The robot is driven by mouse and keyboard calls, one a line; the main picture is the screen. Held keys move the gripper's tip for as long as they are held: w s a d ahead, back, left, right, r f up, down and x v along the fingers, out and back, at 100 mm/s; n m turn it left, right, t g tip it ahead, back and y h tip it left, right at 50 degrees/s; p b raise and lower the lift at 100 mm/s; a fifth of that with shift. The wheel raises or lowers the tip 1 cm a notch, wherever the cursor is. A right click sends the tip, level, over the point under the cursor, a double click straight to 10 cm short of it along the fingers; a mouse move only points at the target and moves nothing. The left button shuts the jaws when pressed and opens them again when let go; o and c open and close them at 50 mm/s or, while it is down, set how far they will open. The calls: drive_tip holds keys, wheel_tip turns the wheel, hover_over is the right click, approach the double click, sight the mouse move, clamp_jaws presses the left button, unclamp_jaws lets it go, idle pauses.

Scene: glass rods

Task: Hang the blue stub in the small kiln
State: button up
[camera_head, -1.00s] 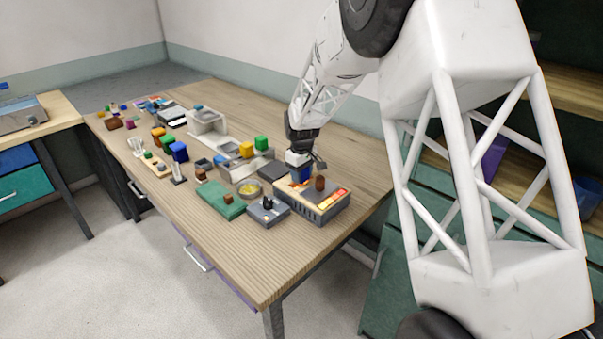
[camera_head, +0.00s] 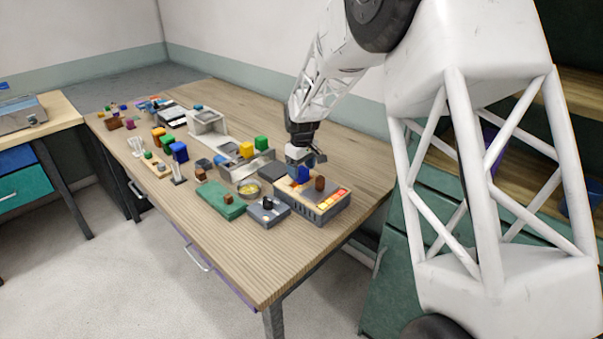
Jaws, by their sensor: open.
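A blue piece (camera_head: 302,174), which looks like the blue stub, is at the back of a grey box with glowing orange and yellow bars (camera_head: 316,213), which looks like the small kiln. I cannot tell whether the piece hangs or rests there. My gripper (camera_head: 305,162) is open just above the blue piece, its jaws close around or over its top. The lower part of the piece is partly hidden by the box and a brown knob (camera_head: 320,184).
Left of the box stand a small dark grey device (camera_head: 268,213), a yellow-filled dish (camera_head: 249,189) and a green block (camera_head: 220,201). A tray with yellow and green blocks (camera_head: 247,150) is behind. A blue-topped rod (camera_head: 179,153) stands further left. The front right tabletop is clear.

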drive_tip(key=shift+r, duration=2.7)
drive_tip(key=shift+s+d+r, duration=0.25)
drive_tip(key=shift+s+r, duration=0.15)
drive_tip(key=s+d+r+m, duration=0.2)
drive_tip(key=s+d+r, duration=0.15)
drive_tip(key=s, duration=0.45)
drive_tip(key=s+d+r+m+t, duration=0.1)
drive_tip(key=s+d+r, duration=0.2)
drive_tip(key=s+r, duration=0.3)
drive_tip(key=s+d+r+m, duration=0.2)
drive_tip(key=s+d+r, duration=0.15)
drive_tip(key=s, duration=0.55)
drive_tip(key=s+d+f+m, duration=0.1)
drive_tip(key=s+d+m, duration=0.1)
drive_tip(key=s, duration=1.1)
drive_tip(key=s+d+f+m+t, duration=0.1)
drive_tip(key=s+d+m, duration=0.1)
drive_tip(key=s, duration=1.1)
drive_tip(key=shift+s+d+t, duration=0.2)
drive_tip(key=shift+d+t, duration=0.1)
drive_tip(key=shift+d, duration=0.6)
